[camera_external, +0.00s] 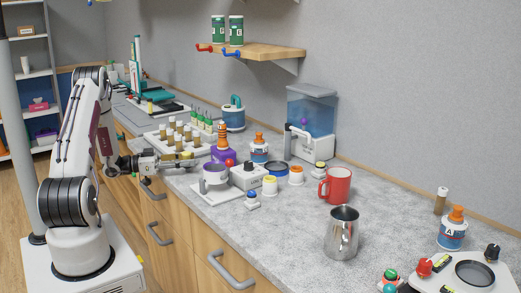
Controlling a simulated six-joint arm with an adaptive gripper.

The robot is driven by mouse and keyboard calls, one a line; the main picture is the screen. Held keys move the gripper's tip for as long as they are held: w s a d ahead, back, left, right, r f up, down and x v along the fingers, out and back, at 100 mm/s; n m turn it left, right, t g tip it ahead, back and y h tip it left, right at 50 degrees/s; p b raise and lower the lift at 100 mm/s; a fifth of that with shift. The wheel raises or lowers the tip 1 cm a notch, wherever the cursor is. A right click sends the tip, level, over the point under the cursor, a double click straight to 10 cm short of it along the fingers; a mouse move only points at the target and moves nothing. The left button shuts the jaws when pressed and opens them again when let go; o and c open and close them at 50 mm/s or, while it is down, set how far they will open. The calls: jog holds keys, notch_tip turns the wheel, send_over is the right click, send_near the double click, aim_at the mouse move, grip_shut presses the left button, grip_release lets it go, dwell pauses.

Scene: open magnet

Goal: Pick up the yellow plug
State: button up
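My gripper (190,161) reaches over the near edge of the counter, left of the purple block and just in front of the rack of vials. Its fingers point right. They are small in this view, and I cannot tell whether they are open or shut. A small yellowish piece (187,155) shows right at the fingers. It may be the yellow plug, but I cannot make out its shape or whether the fingers touch it.
A vial rack (160,138) stands behind my gripper. The purple block (223,155), a white stand with a round dish (215,170) and several small jars crowd the right side. A red mug (336,185) and metal pitcher (342,233) stand farther right. A shelf (262,50) hangs above.

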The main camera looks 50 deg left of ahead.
aim_at(186, 152)
grip_shut()
jog(key=shift+r, duration=0.2)
dwell(0.3)
jog(key=shift+r, duration=4.8)
